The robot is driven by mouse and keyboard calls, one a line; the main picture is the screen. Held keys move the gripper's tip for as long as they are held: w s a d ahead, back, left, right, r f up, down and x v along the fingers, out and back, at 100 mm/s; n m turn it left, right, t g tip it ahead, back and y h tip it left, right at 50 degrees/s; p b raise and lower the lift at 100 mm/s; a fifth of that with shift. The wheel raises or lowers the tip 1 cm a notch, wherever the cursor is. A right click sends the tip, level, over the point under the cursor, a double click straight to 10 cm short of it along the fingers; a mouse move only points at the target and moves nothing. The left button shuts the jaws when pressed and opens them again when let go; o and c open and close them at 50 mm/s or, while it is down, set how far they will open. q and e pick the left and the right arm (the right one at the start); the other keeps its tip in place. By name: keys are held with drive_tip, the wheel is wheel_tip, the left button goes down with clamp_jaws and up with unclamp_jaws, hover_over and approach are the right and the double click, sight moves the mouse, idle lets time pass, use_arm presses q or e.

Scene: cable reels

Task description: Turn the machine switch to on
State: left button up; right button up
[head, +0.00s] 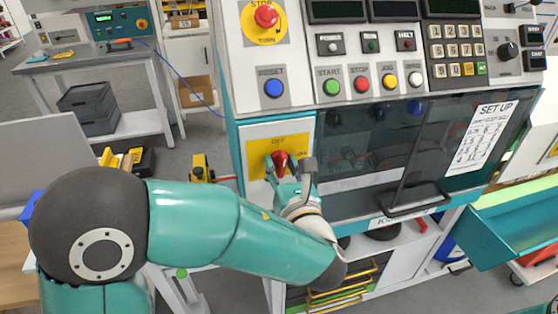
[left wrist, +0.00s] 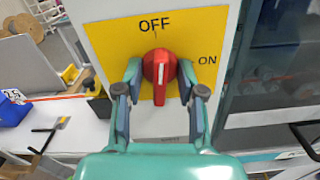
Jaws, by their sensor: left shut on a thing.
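The machine switch is a red rotary knob (head: 280,160) on a yellow plate (head: 261,145) at the lower left of the machine front. In the left wrist view the red knob (left wrist: 159,68) has its white mark upright, toward the word OFF; the word ON is to the right. My left gripper (head: 293,177) is at the knob, and in the left wrist view its two fingers (left wrist: 160,90) stand on either side of it, shut on it. The lower part of the knob is partly hidden by the gripper in the head view. My right gripper is not in view.
Above the switch are a blue reset button (head: 273,88), a red stop button (head: 266,16) and a row of coloured buttons. A dark glass door (head: 400,150) with a handle is just right of my gripper. A grey workbench (head: 90,60) stands at the back left.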

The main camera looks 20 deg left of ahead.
use_arm(q)
drive_tip(key=shift+m+p, duration=2.9)
drive_tip(key=m, duration=0.3)
drive_tip(key=shift+m, duration=0.4)
drive_tip(key=m, duration=0.5)
drive_tip(key=shift+f+m, duration=0.1)
drive_tip(key=shift+m, duration=0.3)
drive_tip(key=o, duration=0.8)
drive_tip(key=shift+o, duration=0.2)
drive_tip(key=shift+s, duration=0.1)
drive_tip(key=v, duration=0.8)
